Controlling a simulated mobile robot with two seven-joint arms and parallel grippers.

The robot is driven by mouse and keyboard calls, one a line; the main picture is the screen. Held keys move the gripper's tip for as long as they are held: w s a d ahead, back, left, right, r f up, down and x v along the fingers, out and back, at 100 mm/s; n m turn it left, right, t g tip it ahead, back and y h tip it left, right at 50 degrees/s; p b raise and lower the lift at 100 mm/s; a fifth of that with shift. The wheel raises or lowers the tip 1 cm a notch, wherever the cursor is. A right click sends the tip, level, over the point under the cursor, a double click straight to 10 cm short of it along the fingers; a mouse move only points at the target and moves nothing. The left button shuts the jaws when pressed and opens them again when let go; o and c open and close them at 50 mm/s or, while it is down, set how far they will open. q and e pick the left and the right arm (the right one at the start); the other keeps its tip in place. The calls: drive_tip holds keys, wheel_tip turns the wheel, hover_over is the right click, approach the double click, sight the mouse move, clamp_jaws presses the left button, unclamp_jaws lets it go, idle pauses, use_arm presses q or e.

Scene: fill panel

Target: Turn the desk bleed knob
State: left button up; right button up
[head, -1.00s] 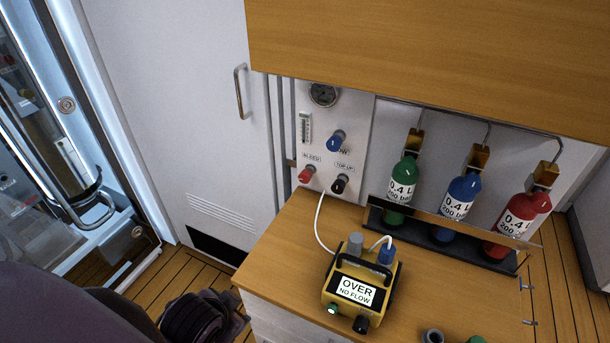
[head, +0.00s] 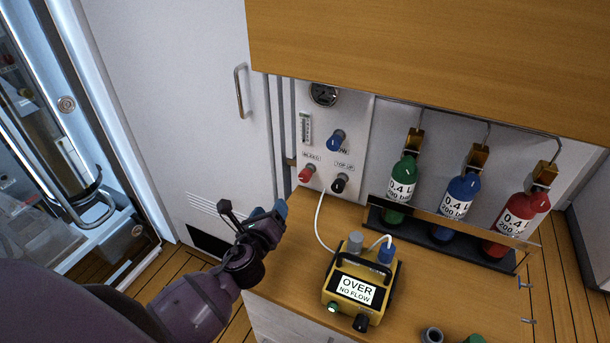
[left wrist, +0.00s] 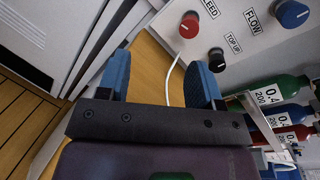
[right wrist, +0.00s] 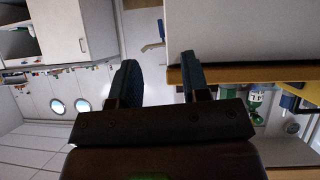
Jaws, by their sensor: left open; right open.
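The red knob (head: 306,173), labelled BLEED, is on the white wall panel (head: 357,128) at the back of the desk. It also shows in the left wrist view (left wrist: 189,25), ahead of the fingers and right of centre. A black TOP-UP knob (head: 339,182) is to its right, and a blue FLOW knob (head: 335,139) is above. My left gripper (head: 276,211) is open and empty, below and left of the red knob and apart from it. My right gripper (right wrist: 160,82) is open and empty in its wrist view, away from the panel.
A yellow meter (head: 357,287) reading OVER NO FLOW stands on the wooden desk (head: 290,262), with a white hose (head: 319,222) rising to the panel. Green (head: 399,190), blue (head: 459,196) and red (head: 520,222) bottles stand at the right. A wooden cupboard (head: 430,50) overhangs.

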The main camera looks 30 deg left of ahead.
sight(304, 178)
use_arm(q)
drive_tip(key=w+m+h, duration=0.1)
drive_tip(key=m, duration=0.1)
drive_tip(key=w+d+m+t+h, duration=0.1)
drive_tip(key=m, duration=0.2)
drive_tip(key=w+m+h, duration=0.1)
drive_tip(key=w+m, duration=0.1)
drive_tip(key=m, duration=0.1)
drive_tip(key=shift+w+d+r+t, duration=0.1)
drive_tip(key=shift+d+r+t, duration=0.15)
drive_tip(key=shift+d+t, duration=0.15)
drive_tip(key=shift+w+m+h, duration=0.3)
drive_tip(key=shift+w+m, duration=0.15)
drive_tip(key=shift+m, duration=0.15)
drive_tip(key=w, duration=0.8)
drive_tip(key=shift+w+a+b, duration=0.2)
drive_tip(key=shift+w+b, duration=0.05)
drive_tip(key=shift+b, duration=0.05)
drive_tip(key=shift+w+a, duration=0.1)
drive_tip(key=shift+w, duration=0.75)
use_arm(e)
drive_tip(key=shift+s+f, duration=0.25)
drive_tip(key=shift+f, duration=0.4)
use_arm(q)
drive_tip(key=shift+c, duration=0.4)
use_arm(e)
drive_tip(key=shift+s+d, duration=0.1)
drive_tip(key=shift+s, duration=0.05)
